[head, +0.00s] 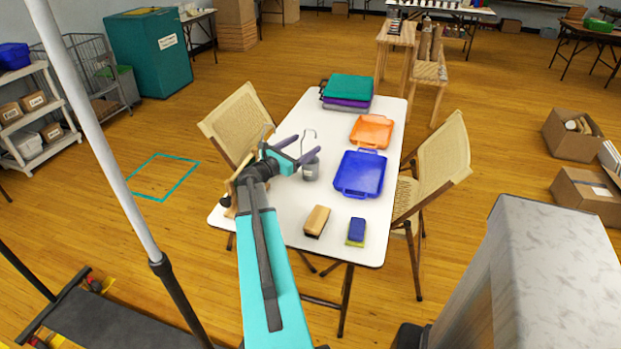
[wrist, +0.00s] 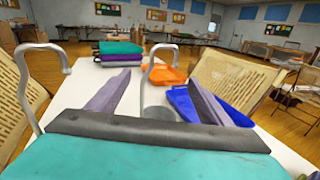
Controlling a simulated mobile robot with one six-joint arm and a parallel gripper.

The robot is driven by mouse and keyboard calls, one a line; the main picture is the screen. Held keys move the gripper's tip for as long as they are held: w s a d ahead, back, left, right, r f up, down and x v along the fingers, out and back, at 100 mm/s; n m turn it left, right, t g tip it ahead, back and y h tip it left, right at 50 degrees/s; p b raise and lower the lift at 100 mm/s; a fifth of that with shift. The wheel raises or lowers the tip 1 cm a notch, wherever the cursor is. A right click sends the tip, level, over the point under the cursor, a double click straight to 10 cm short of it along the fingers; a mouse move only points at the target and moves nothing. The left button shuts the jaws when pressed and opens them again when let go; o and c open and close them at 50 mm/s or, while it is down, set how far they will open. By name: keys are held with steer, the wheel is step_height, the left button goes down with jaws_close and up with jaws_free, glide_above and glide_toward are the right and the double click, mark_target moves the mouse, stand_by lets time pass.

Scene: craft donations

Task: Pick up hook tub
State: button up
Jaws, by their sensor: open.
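The hook tub (head: 311,170), a small grey cylinder with a bent metal hook rising above it, stands on the white table (head: 283,208). It also shows in the wrist view (wrist: 157,113), between and beyond my fingers, its lower part hidden by my gripper. My gripper (head: 307,147) is open, with its two purple-grey fingers spread; in the head view their tips are near the tub's hook and upper side. I cannot tell whether they touch it. In the wrist view the gap between the fingers (wrist: 163,78) looks empty apart from the hook and tub behind.
A blue tray (head: 360,174) and an orange tray (head: 371,131) lie right of the tub. Stacked coloured cases (head: 347,91) are at the far end. A wooden brush (head: 317,221) and a blue-yellow block (head: 356,231) lie nearer. Another bent metal hook (wrist: 40,62) stands left.

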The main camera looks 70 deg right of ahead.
steer(key=b, duration=0.8)
glide_toward(315, 158)
steer(key=x, duration=0.3)
steer(key=shift+d+r, duration=0.15)
steer(key=shift+d, duration=0.1)
steer(key=shift+p, duration=0.3)
steer(key=shift+x, duration=1.15)
steer(key=shift+p+x, duration=0.35)
steer(key=shift+x, duration=2.25)
steer(key=shift+s, duration=0.1)
steer(key=shift+a, duration=0.1)
steer(key=c, duration=1.2)
steer(key=shift+o, duration=0.2)
